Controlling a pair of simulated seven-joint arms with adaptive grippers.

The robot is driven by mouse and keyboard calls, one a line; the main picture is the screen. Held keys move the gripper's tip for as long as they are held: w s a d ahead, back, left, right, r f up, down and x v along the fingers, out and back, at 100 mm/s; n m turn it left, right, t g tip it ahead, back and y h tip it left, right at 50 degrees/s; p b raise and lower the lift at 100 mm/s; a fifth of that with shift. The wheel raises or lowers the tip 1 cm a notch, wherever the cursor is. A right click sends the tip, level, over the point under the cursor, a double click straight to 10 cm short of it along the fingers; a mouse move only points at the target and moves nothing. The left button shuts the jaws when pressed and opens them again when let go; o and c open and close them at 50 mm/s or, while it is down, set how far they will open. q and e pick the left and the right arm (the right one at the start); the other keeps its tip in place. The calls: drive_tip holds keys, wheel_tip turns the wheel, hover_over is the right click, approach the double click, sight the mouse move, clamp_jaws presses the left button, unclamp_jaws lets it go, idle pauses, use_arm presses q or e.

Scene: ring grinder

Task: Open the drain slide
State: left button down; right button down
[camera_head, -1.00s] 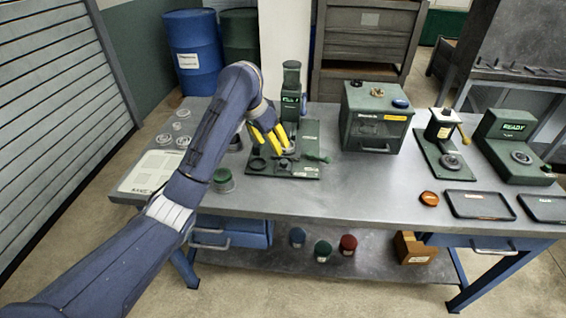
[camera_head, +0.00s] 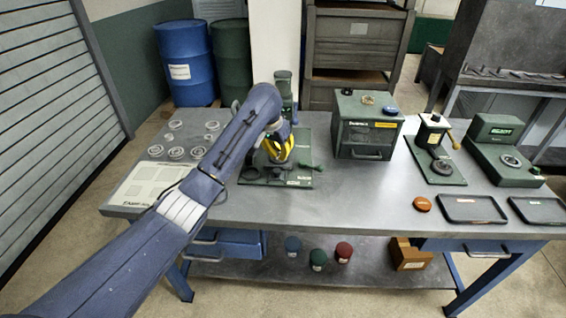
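The green grinder (camera_head: 302,148) stands on the bench left of centre, with an upright column (camera_head: 284,88) at its back and a flat base. A small green handle-like part (camera_head: 312,167) sticks out at the right of its base. I cannot tell for sure which part is the drain slide. My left gripper (camera_head: 279,158), with yellow fingers, points down over the middle of the grinder and hides what lies beneath. Whether it touches anything, or is open or shut, is unclear. A dark ring (camera_head: 249,173) shows at the base's left. My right gripper is not in view.
Right of the grinder stands a green cabinet (camera_head: 368,125) with items on top. Further right are a press with a yellow handle (camera_head: 434,150), a green READY device (camera_head: 500,150), an orange disc (camera_head: 422,204) and dark trays (camera_head: 472,209). Metal rings (camera_head: 176,153) lie at the left. The front middle is clear.

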sight(285, 166)
use_arm(q)
drive_tip(key=shift+x, duration=2.9)
